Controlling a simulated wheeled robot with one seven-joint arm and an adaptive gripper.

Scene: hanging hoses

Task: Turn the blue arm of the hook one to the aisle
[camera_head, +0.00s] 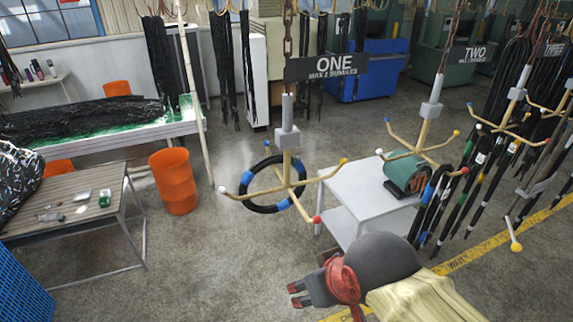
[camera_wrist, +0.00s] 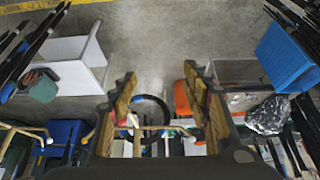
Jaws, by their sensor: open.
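Hook one hangs on a chain under the sign reading ONE (camera_head: 325,67), with a grey block (camera_head: 287,138) and several tan arms below it. The arm with the blue tip (camera_head: 266,143) points back and left, away from my gripper. The white tip (camera_head: 222,190) points left, the yellow tip (camera_head: 344,161) right and the red tip (camera_head: 317,219) towards me. A black hose ring with blue bands (camera_head: 262,208) hangs around these arms. My gripper (camera_head: 299,294) is open and empty, below and in front of the hook. The ring shows between its fingers in the wrist view (camera_wrist: 160,98).
Hook two (camera_head: 424,132) and other hose-laden hooks hang at the right. A white table (camera_head: 365,185) stands behind hook one. An orange bin (camera_head: 174,181) and slatted table (camera_head: 85,190) are at the left. A yellow floor line (camera_head: 480,247) crosses the lower right. Floor below the hook is clear.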

